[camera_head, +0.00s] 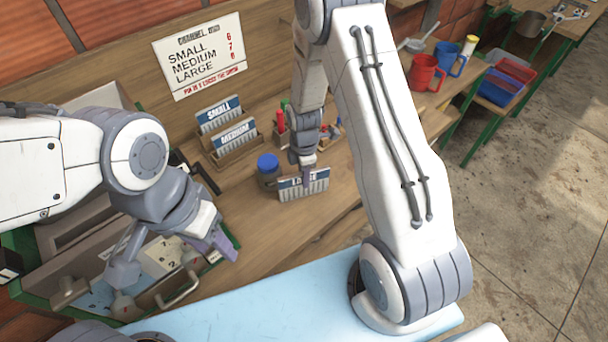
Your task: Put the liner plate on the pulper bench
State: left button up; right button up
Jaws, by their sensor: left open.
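Three slotted liner plates with dark label strips show on the wooden bench. The SMALL plate (219,113) and the MEDIUM plate (234,138) stand in wooden holders at the back. The plate labelled LARGE (317,185) is nearer, with no holder visible under it. My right gripper (305,174) is at its top edge, one finger in front of the plate and partly covering the label; it appears shut on the plate. My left gripper (222,243) is open and empty, over the grey machine (165,257) at lower left.
A sign (199,57) listing small, medium and large hangs behind the bench (262,232). A blue-lidded jar (268,168) stands close left of the LARGE plate. A red mug (424,73) and trays (502,85) are at upper right. A pale blue surface (255,305) lies in front.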

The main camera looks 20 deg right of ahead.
jog(key=shift+o, duration=0.9)
